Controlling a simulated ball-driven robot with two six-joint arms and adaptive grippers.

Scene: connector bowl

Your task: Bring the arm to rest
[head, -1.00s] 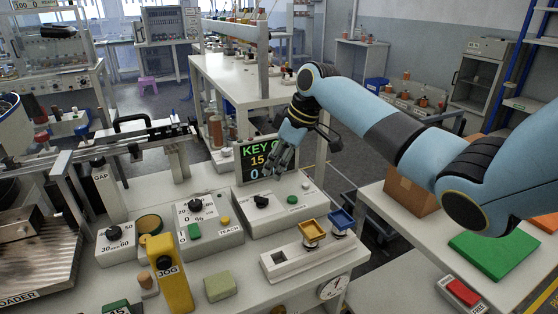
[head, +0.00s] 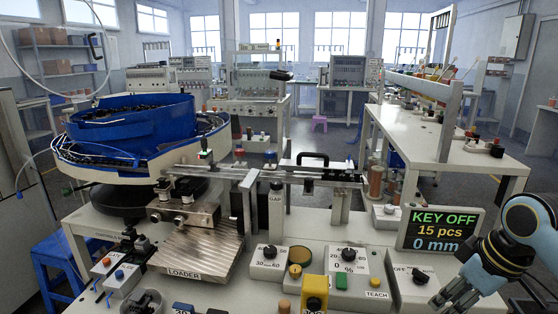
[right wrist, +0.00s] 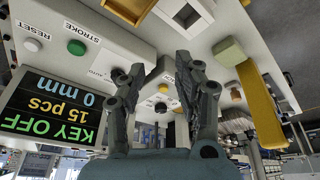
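My right arm comes in at the right edge of the head view. Its gripper (head: 457,292) hangs to the right of the control box (head: 412,296) with the black knob (head: 420,276). In the right wrist view the two fingers of that gripper (right wrist: 161,64) stand apart with nothing held between them. The display (head: 440,229) beside it reads KEY OFF, 15 pcs, 0 mm, and it shows upside down in the wrist view (right wrist: 48,112).
A feeder with a blue bowl (head: 128,126) stands on the left, with a metal LOADER plate (head: 195,249) before it. A TEACH box (head: 347,279) and a yellow JOG post (head: 314,293) stand at the front. The display stands close to my arm.

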